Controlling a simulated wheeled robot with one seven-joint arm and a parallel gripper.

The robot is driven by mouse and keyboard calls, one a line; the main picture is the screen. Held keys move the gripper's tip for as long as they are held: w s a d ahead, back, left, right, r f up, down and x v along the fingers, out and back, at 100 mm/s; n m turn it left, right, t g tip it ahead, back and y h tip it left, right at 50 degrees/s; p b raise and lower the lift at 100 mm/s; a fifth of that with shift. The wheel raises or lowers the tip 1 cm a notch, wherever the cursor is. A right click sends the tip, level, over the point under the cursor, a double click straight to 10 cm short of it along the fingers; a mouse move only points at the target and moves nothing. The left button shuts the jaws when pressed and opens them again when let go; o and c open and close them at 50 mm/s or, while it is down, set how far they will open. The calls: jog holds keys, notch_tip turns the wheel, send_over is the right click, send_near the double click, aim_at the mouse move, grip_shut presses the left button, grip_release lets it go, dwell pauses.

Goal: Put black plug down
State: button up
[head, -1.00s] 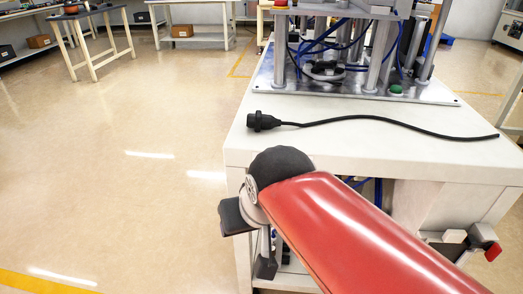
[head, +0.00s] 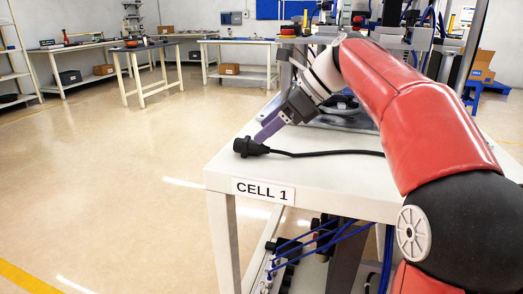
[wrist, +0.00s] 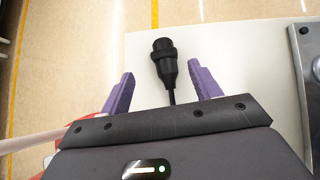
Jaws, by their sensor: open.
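The black plug (head: 249,147) lies on the white table (head: 222,170) near its left corner, its black cable running right across the top. In the wrist view the plug (wrist: 164,62) lies on the white surface just beyond my gripper's fingertips, with its cable passing back between the fingers. My gripper (wrist: 157,78) has two purple fingers spread wide apart, open and empty. In the head view my gripper (head: 262,134) is right beside the plug, low over the table. Whether a fingertip touches the plug there I cannot tell.
A metal machine plate (wrist: 308,70) is at the right in the wrist view. The "CELL 1" sign (head: 263,191) is on the table's front edge. Floor lies open to the left, with a small bench (head: 145,47) farther back.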

aim_at(251, 140)
jog(key=x, duration=0.2)
jog(key=b+x, duration=0.1)
jog(key=x, duration=0.3)
jog(key=shift+w+a+f+b, duration=0.1)
jog(key=shift+w+f+b, duration=0.2)
jog(key=shift+w, duration=0.1)
jog(key=c, duration=1.2)
jog(key=shift+r, duration=0.15)
